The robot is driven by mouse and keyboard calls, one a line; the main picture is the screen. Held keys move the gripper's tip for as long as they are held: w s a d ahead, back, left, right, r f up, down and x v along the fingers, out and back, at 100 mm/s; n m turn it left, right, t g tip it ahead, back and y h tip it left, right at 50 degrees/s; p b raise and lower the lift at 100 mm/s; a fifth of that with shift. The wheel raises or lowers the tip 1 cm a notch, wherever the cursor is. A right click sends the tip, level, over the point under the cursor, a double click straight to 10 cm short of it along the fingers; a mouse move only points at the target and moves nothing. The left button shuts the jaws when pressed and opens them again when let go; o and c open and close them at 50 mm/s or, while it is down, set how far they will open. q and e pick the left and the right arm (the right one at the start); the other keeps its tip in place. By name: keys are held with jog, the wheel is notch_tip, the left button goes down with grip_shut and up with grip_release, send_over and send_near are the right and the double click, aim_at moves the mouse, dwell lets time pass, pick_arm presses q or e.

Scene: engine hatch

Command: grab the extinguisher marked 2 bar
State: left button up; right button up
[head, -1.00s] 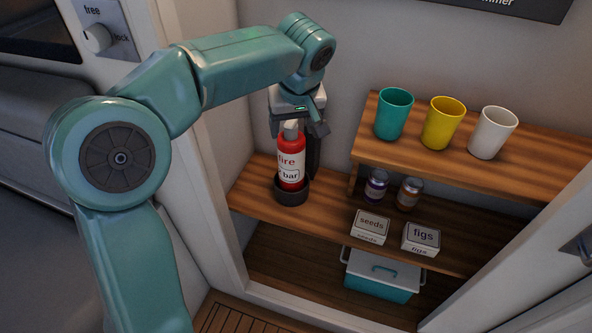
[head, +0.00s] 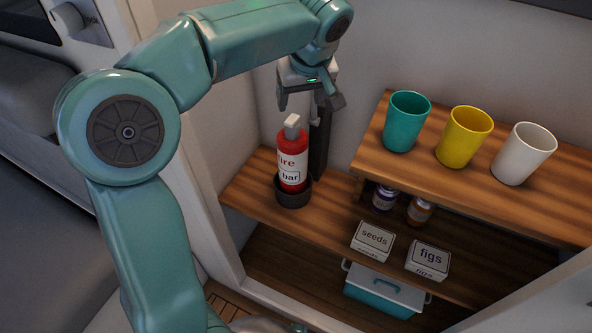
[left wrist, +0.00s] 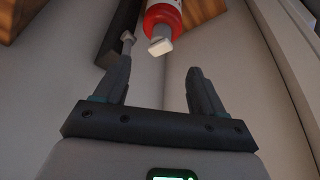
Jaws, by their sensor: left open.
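A red extinguisher (head: 293,163) with a white label and a pale top stands upright in a dark round holder (head: 292,194) on the middle shelf. Its label shows "ire" and "bar"; the figure before "bar" cannot be read. My left gripper (head: 312,103) is open and empty above the extinguisher, apart from it and a little to its right. In the left wrist view the extinguisher (left wrist: 162,17) shows at the top, beyond the open fingers (left wrist: 160,85) of my left gripper. My right gripper is not in view.
A dark upright bracket (head: 318,143) stands just behind the extinguisher. A raised shelf to the right holds a teal cup (head: 407,122), a yellow cup (head: 464,137) and a white cup (head: 523,154). Jars (head: 420,210), a seeds box (head: 373,240) and a figs box (head: 428,259) stand below, above a teal cooler (head: 385,291).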

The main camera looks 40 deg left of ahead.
aim_at(294, 121)
pick_arm(q)
jog(key=x, duration=0.6)
jog(key=shift+s+a+f+b, duration=0.15)
jog(key=shift+a+f+b, duration=0.05)
jog(key=shift+f+b, duration=0.2)
jog(key=x, duration=0.5)
jog(key=shift+a+f, duration=0.15)
jog(key=shift+f, duration=0.2)
grip_shut()
jog(key=shift+w+r, duration=0.2)
jog(key=shift+w, duration=0.05)
